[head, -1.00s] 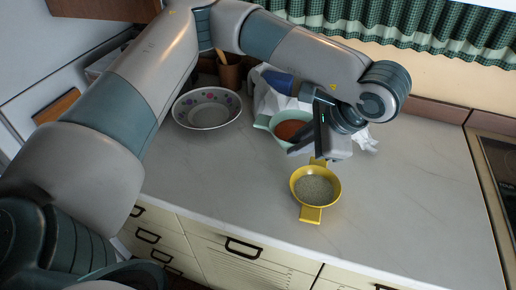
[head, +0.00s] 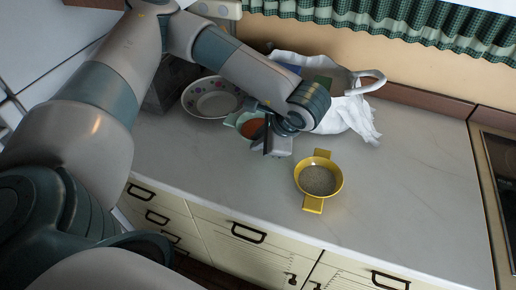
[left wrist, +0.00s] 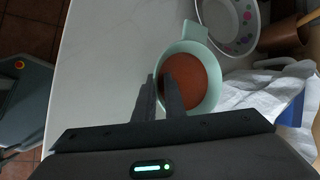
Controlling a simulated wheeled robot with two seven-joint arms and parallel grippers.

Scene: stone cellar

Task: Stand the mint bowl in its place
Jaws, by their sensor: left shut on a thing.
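The mint bowl (head: 231,120) has tab handles and holds something orange-red. It is on or just above the worktop, in front of the flowered bowl; I cannot tell whether it touches the worktop. It also shows in the left wrist view (left wrist: 205,48). My left gripper (head: 268,146) is shut on the bowl's near rim. In the left wrist view its fingers (left wrist: 160,95) straddle that rim, one inside and one outside. The arm and gripper hide part of the bowl in the head view. My right gripper is not in view.
A yellow bowl (head: 332,191) with grey-green contents stands to the right. A flowered white bowl (head: 212,98) is behind the mint bowl. A white cloth bag (head: 345,115) lies at the back. The worktop (head: 410,185) is clear at right, beside the hob (head: 500,150).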

